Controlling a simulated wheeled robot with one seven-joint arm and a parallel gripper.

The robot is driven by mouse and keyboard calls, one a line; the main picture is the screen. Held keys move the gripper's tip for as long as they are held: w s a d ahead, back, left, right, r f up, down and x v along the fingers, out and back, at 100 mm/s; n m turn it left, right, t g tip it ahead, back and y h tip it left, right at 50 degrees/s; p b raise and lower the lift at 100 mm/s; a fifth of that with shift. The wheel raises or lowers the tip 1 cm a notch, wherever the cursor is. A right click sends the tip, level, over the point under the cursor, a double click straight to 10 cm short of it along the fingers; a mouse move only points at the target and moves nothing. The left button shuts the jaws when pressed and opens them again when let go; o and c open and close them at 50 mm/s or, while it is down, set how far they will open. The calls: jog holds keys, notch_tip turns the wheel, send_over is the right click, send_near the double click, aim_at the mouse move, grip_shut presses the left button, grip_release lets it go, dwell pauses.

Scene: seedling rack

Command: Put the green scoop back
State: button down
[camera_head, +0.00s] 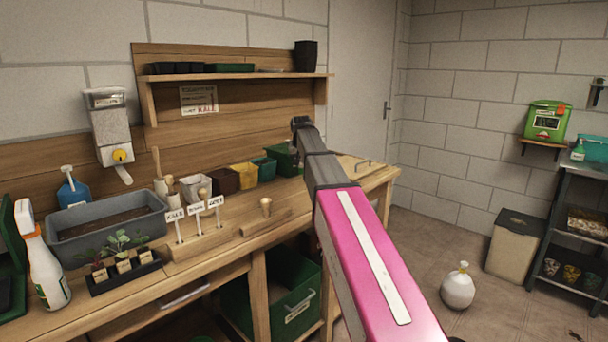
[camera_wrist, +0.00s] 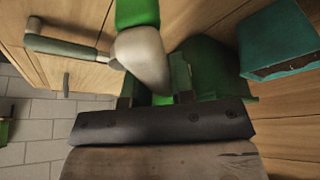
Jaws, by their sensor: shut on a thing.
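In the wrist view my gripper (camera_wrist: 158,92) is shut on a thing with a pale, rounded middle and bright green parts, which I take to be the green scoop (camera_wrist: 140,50). Its bright green end points to the top of the picture, and some green shows between the jaws. The rest of its shape is hidden or cut off. In the head view my pink arm hides the gripper and the scoop. A dark green bin (camera_wrist: 208,60) lies just beyond the jaws, and I cannot tell whether they touch. It also shows in the head view (camera_head: 282,160).
A teal bin (camera_wrist: 278,42) stands beside the green bin. A grey bar handle (camera_wrist: 65,45) is on the bench's right end. Labelled stakes (camera_head: 197,213), seedlings (camera_head: 122,262) and a grey tub (camera_head: 105,228) crowd the left. A shelf (camera_head: 235,77) hangs above.

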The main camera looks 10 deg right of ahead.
jog(key=shift+w+d+f, duration=0.45)
jog(key=shift+w+d, duration=0.05)
jog(key=shift+w, duration=0.05)
jog(key=shift+f, duration=2.05)
jog(key=shift+f, duration=0.55)
jog(key=c, duration=1)
grip_release()
jog(key=shift+r, duration=0.1)
jog(key=shift+r, duration=0.25)
jog(key=v, duration=1.2)
jog(key=shift+r, duration=0.3)
